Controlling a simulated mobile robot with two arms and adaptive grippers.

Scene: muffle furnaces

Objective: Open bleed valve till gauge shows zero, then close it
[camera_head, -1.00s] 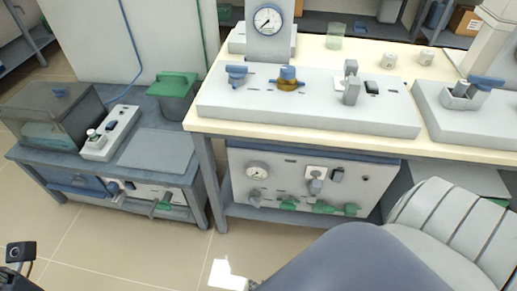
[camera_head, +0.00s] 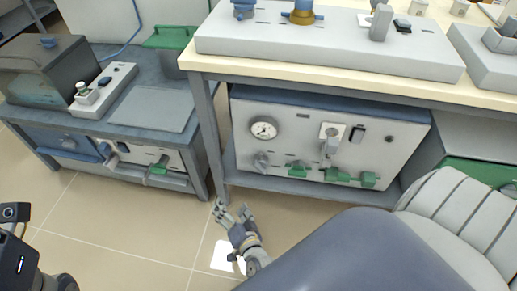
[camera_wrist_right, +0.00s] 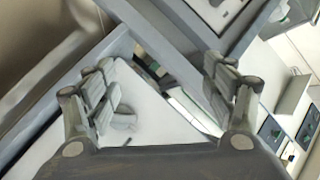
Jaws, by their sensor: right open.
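My right gripper (camera_head: 233,212) is open and empty in the head view, low in front of the lower panel (camera_head: 232,176) under the right bench. Its open fingers also show in the wrist view (camera_wrist_right: 160,82). The lower panel carries a round white gauge (camera_head: 264,129), a grey knob (camera_head: 261,160) and green handles (camera_head: 297,170). The gauge reading is too small to tell. On the bench top, a blue valve (camera_head: 243,9) and a brass valve with blue handle (camera_head: 302,12) are cut by the top edge. I cannot tell which is the bleed valve. My left gripper is not visible.
A bench leg (camera_head: 210,140) stands left of the lower panel. Open tiled floor (camera_head: 110,225) lies in front.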

